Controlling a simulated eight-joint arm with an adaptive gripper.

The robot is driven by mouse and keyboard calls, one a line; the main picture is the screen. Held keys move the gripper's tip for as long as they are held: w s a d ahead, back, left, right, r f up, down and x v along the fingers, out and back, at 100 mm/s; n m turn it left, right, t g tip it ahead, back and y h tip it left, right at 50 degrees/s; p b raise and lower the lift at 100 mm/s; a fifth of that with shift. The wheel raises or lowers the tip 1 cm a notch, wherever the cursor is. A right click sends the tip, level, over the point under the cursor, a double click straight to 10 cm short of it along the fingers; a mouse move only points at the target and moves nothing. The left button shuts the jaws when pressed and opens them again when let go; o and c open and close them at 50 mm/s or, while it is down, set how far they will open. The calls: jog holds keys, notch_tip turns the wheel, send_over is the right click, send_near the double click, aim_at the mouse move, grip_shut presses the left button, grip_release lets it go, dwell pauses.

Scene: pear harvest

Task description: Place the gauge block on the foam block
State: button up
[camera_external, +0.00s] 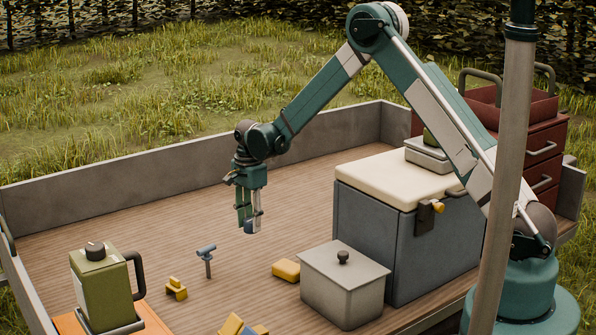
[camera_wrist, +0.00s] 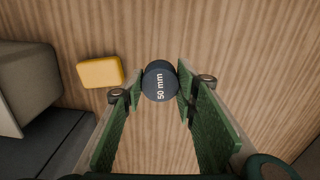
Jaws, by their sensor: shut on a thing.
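The gauge block (camera_wrist: 160,82) is a dark blue-grey round piece marked "50 mm" in the wrist view. My gripper (camera_wrist: 159,92) is shut on it, one green-padded finger on each side. In the external view, my gripper (camera_external: 249,212) points down over the wooden bed, and the gauge block (camera_external: 250,228) shows at its fingertips, held above the boards. A yellow block with rounded edges, which looks like the foam block (camera_external: 286,270), lies flat on the bed beside the grey lidded box. In the wrist view the foam block (camera_wrist: 100,72) is left of the gauge block, apart from it, its top bare.
The grey lidded box (camera_external: 343,285) and a large cooler (camera_external: 395,235) stand on the right. A small blue-headed stand (camera_external: 207,259) and a yellow notched block (camera_external: 176,289) are on the bed. A green canister (camera_external: 98,290) stands front left. The bed's back middle is clear.

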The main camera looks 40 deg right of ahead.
jog(key=s+d+r+p, duration=0.2)
jog(key=d+r, duration=0.5)
jog(key=d, duration=0.1)
jog(key=s+d+r+p, duration=0.2)
jog(key=s+d+r, duration=0.1)
jog(key=d+r, duration=0.4)
notch_tip(320, 180, up, 32)
jog(key=m+p, duration=0.2)
jog(key=p, duration=1.1)
send_over(428, 139)
jog(key=d, duration=0.3)
jog(key=shift+s+r, duration=0.2)
jog(key=shift+s, duration=0.1)
jog(key=shift+f, duration=0.1)
jog(key=shift+f, duration=2.85)
jog(key=shift+f, duration=0.1)
jog(key=shift+f+p, duration=0.4)
jog(key=shift+f, duration=1.6)
